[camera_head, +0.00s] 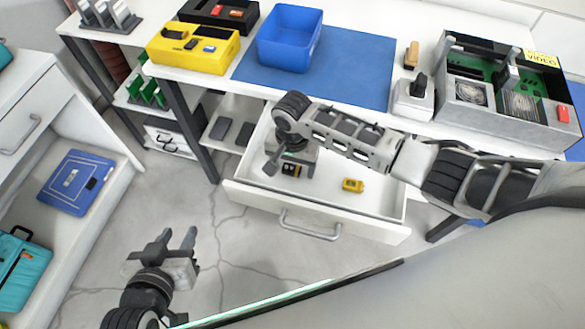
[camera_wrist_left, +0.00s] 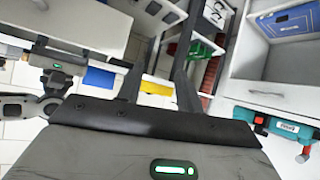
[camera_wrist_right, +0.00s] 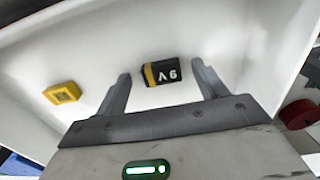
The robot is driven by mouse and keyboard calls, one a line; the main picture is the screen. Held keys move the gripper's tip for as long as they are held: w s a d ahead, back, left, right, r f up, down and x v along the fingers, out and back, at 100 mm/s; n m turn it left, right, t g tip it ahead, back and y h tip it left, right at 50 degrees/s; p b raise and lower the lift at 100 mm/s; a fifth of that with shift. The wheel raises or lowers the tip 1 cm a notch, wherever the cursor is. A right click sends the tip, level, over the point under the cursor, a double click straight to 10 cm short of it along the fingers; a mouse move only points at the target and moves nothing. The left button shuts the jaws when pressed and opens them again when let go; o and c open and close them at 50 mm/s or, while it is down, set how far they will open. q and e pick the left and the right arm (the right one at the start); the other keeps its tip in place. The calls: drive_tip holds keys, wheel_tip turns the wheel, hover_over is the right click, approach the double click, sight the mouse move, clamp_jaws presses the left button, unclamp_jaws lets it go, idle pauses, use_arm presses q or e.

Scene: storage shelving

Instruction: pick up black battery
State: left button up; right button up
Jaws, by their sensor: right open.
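The black battery (camera_wrist_right: 161,73) has a yellow end and a "9V" mark. It lies in the open white drawer (camera_head: 245,190). In the right wrist view it sits between and just beyond the open fingers of my right gripper (camera_wrist_right: 165,88), with nothing held. In the head view the battery (camera_head: 291,169) is partly hidden by my right gripper (camera_head: 285,165), which reaches down into the drawer. My left gripper (camera_head: 178,243) is open and empty over the floor at the lower left; its fingers also show in the left wrist view (camera_wrist_left: 158,75).
A small yellow block (camera_head: 353,185) lies in the drawer, right of the battery. The drawer walls surround both. Above stands the white table with a blue bin (camera_head: 289,38), a yellow tray (camera_head: 192,45) and an electronics case (camera_head: 508,90).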

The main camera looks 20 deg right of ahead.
drive_tip(key=c, duration=1.1)
drive_tip(key=shift+r, duration=0.2)
